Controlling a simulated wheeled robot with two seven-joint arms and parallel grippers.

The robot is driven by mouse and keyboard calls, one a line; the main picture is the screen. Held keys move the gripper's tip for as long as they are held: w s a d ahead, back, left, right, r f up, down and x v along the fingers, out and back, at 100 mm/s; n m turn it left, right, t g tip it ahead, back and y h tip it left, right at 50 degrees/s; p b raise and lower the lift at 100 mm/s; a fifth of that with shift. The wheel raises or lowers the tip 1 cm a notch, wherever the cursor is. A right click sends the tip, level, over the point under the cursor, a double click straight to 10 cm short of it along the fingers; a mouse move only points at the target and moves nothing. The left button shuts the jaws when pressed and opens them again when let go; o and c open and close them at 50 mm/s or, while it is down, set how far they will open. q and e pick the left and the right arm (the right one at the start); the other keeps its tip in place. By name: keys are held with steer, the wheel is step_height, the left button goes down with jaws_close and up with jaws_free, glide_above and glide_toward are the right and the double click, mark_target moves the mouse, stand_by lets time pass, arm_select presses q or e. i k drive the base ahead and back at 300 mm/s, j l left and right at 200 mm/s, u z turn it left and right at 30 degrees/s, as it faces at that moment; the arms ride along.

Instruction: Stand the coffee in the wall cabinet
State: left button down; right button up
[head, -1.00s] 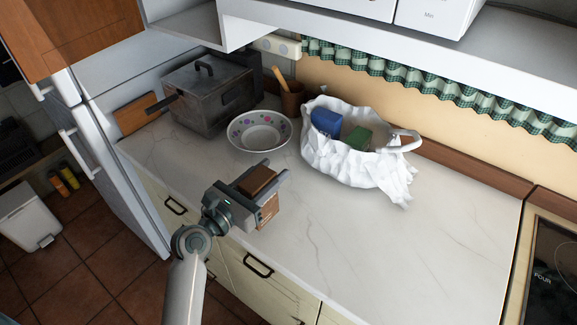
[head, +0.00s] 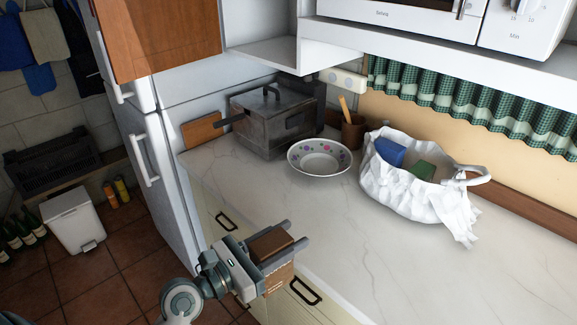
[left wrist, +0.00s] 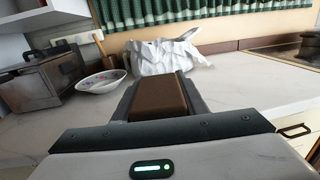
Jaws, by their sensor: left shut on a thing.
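The coffee, a brown block-shaped pack (head: 271,244), is between the fingers of my left gripper (head: 296,234), which is shut on it. The gripper is in the lower middle of the head view, by the counter's front edge. In the left wrist view the coffee (left wrist: 159,95) shows brown between the two fingers. At the top of the head view, a white wall cabinet (head: 270,52) has an open compartment above the metal box, up and beyond the gripper; its upper part is cut off. My right gripper is not in view.
On the counter (head: 330,225) stand a flowered bowl (head: 320,158), a white bag (head: 405,190) with blue and green packs, a metal box (head: 270,120) and a brown pot (head: 353,132). A microwave (head: 390,15) sits on the shelf. A fridge (head: 165,180) stands left.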

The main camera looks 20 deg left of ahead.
mark_target(280, 55)
steer(key=i+j, duration=0.1)
steer(key=j, duration=0.65)
steer(key=j+z, duration=0.1)
steer(key=j, duration=0.65)
steer(key=i, duration=0.05)
